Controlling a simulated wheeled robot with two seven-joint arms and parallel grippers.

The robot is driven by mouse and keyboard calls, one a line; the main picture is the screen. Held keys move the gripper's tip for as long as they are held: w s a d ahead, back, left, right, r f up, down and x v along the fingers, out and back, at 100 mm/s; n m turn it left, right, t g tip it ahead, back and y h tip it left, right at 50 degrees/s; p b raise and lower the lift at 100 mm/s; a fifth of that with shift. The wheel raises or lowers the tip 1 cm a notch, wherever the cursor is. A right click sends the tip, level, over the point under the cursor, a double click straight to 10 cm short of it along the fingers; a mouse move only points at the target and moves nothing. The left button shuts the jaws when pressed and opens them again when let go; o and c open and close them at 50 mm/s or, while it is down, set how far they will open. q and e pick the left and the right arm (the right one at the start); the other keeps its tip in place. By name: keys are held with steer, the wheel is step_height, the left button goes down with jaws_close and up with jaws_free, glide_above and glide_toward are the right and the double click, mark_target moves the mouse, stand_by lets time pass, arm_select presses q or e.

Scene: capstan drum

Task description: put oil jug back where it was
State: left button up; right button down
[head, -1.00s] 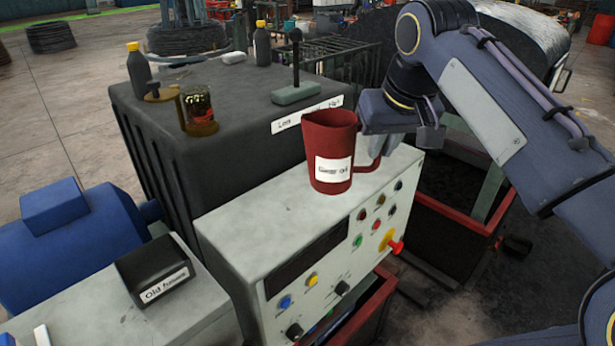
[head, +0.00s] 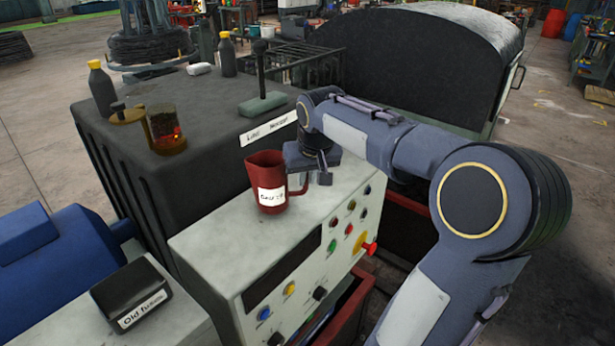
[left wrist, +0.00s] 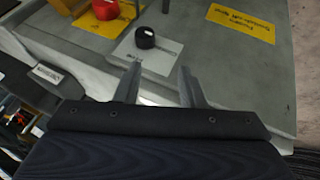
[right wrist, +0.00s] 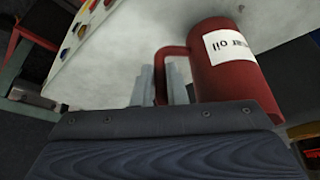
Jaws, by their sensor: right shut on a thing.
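The oil jug is a dark red pitcher (head: 266,180) with a white label, upright at the top of the light grey control panel. I cannot tell whether its base touches the panel. My right gripper (head: 318,172) is at the handle on the jug's right side. In the right wrist view the jug (right wrist: 228,80) stands right of my right gripper (right wrist: 165,85), whose fingers are closed on its handle; the fingertips are partly hidden behind it. My left gripper (left wrist: 158,85) shows only in the left wrist view, its fingers apart and empty.
Behind the panel (head: 215,235) is a black cabinet (head: 190,120) carrying bottles, an amber jar (head: 166,130) and a lever (head: 262,80). A red emergency button (head: 370,247) sticks out of the panel front. Near my left gripper, a small black round object (left wrist: 145,37) sits on a white card.

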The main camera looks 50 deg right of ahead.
steer(key=shift+f, duration=0.5)
steer(key=c, duration=1.5)
jaws_free()
steer(key=shift+f, duration=0.15)
steer(key=shift+o, duration=0.2)
steer(key=v, duration=1.2)
steer(key=s+a+f+n+y, duration=0.2)
steer(key=s+a+f+y, duration=0.1)
steer(key=s+a+f, duration=0.4)
steer(key=s+a+f+n+t+y, duration=0.1)
steer(key=s+a+f+n+y, duration=0.1)
steer(key=s+a+f, duration=0.4)
steer(key=a+f, duration=0.5)
steer(key=a, duration=0.4)
steer(key=shift+s+a+t+y, duration=0.3)
steer(key=shift+s+y, duration=0.1)
steer(key=shift+f, duration=0.1)
